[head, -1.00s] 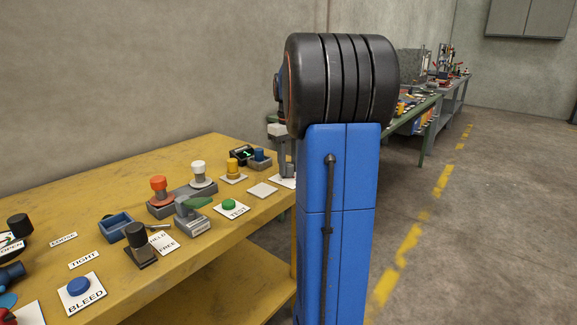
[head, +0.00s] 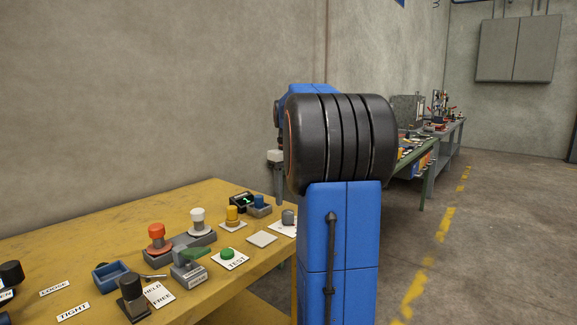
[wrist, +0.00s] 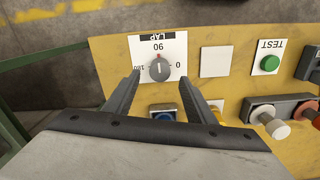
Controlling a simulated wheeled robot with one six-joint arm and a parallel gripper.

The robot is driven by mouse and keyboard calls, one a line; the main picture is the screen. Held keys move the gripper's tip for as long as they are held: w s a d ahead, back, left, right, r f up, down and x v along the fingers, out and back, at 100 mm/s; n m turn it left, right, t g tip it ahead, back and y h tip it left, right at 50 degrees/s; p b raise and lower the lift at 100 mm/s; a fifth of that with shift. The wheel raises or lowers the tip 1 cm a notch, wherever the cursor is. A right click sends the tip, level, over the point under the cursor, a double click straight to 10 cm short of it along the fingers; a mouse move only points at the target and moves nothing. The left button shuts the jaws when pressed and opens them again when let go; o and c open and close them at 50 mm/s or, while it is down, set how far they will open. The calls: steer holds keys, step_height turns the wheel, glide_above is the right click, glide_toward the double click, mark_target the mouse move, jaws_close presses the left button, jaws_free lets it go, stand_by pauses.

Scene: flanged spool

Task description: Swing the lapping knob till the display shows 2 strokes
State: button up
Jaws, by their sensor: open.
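The lapping knob (wrist: 159,68) is a grey round knob on a white LAP plate (wrist: 178,75) marked 0, 90 and 180. Its white line points toward 90. In the head view the knob (head: 289,216) stands at the far right end of the yellow bench. My gripper (wrist: 161,77) is open, and in the wrist view its fingertips lie on either side of the knob. In the head view my gripper (head: 278,181) is above the plate, apart from the knob. The small black display (head: 241,201) shows a green digit too small to read.
A blank white plate (wrist: 215,61) and a green TEST button (wrist: 270,63) are beside the knob. A blue knob (head: 258,201), a yellow knob (head: 232,215), a white knob (head: 197,220) and a red knob (head: 156,235) stand close along the yellow bench (head: 95,225).

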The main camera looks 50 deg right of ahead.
step_height(320, 180, up, 11)
steer(key=shift+f, duration=0.15)
stand_by(1.4)
step_height(320, 180, down, 18)
steer(key=m, duration=1.8)
steer(key=shift+w+r, duration=0.15)
steer(key=shift+r, duration=0.05)
steer(key=c, duration=1)
